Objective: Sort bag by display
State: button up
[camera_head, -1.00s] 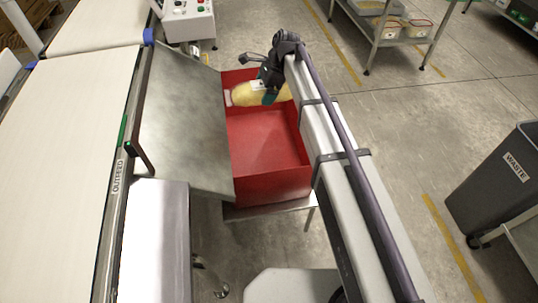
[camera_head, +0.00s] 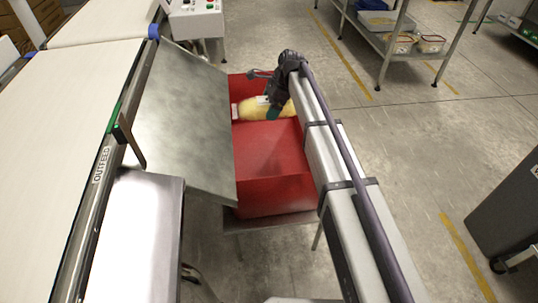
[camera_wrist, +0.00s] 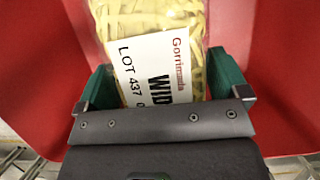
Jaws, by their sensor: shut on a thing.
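A clear bag of yellow pasta (camera_head: 264,109) with a white label lies across the far part of the red bin (camera_head: 262,196), as the head view shows. My gripper (camera_head: 273,108) is shut on the bag. The bin's red surface shows behind the bag in the wrist view. No display shows in these views.
A sloped metal chute (camera_head: 185,120) runs beside the bin's left side. The outfeed belt (camera_head: 50,150) is at far left. A control box (camera_head: 196,18) stands behind. A grey bin (camera_head: 510,215) is at right, and a shelf (camera_head: 385,30) with tubs at back right.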

jog(key=o, duration=1.1)
jog(key=shift+c, duration=0.2)
jog(key=p+v, duration=1)
jog(key=v, duration=0.1)
jog(key=shift+p, duration=0.3)
jog(key=shift+f, duration=0.15)
jog(key=n, duration=0.2)
jog(key=shift+s+d+n, duration=0.15)
jog(key=shift+s+n, duration=0.05)
jog(key=shift+n, duration=0.1)
jog(key=s+d+n+h, duration=0.1)
jog(key=s+d+n, duration=0.4)
jog(key=s, duration=0.6)
jog(key=s+d+f+n+t+h, duration=0.15)
jog(key=s+d+n, duration=0.35)
jog(key=s, duration=0.5)
jog(key=s+d+n+g+h, duration=0.1)
jog(key=s+d+n+h, duration=0.15)
jog(key=s+d, duration=0.65)
notch_tip(320, 180, up, 21)
jog(key=a+p, duration=0.1)
jog(key=p, duration=1.9)
jog(key=shift+s+a+y, duration=0.15)
jog(key=shift+a+y, duration=0.15)
